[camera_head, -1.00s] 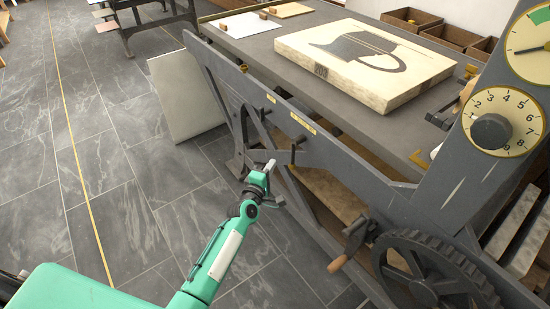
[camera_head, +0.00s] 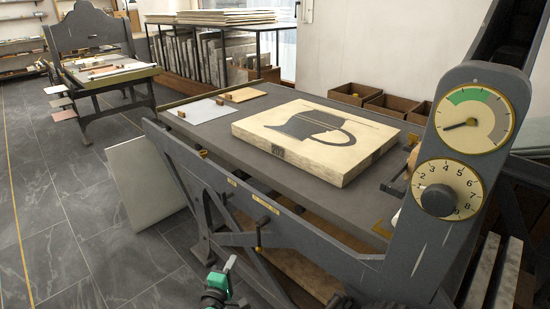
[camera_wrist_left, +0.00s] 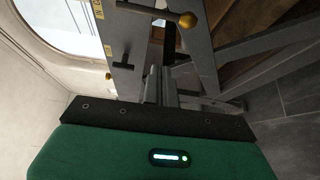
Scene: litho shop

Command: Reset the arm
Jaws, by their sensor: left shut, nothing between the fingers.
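My left gripper (camera_head: 229,265) shows at the bottom of the head view, with a short green part of my arm below it. It is shut and empty, in front of the dark grey side frame of the press (camera_head: 330,247). In the left wrist view its fingers (camera_wrist_left: 160,86) are together, close in the picture to a grey press beam (camera_wrist_left: 125,45). I cannot tell how wide the gap to the frame is.
A pale stone (camera_head: 315,140) with a dark jug picture lies on the press bed (camera_head: 215,143). A dial panel (camera_head: 468,150) rises at the right. A pale board (camera_head: 140,180) leans at the left. Grey tiled floor (camera_head: 60,215) is open at the left.

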